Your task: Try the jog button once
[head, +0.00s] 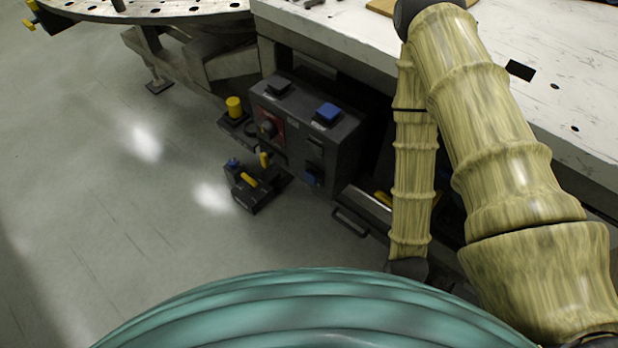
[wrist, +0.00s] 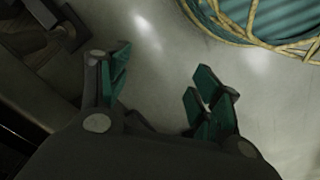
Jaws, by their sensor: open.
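A dark control box (head: 306,135) is mounted under the bench edge in the head view. On its top are a blue square button (head: 328,113) and a dark square button (head: 278,86). A red-backed rotary switch (head: 268,128) is on its front. Any labels are too small to read, so I cannot tell which control is the jog button. My gripper (wrist: 162,88) shows in the wrist view, its green-padded fingers spread apart with only floor visible between them. The head view does not show my gripper, and my arm hides the area right of the box.
A yellow round button (head: 234,107) is left of the box. A pedal-like unit (head: 250,190) with blue and yellow parts is lower down. The white bench (head: 330,28) overhangs the box. A round perforated plate (head: 150,10) is at upper left. Open floor (head: 110,200) lies left.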

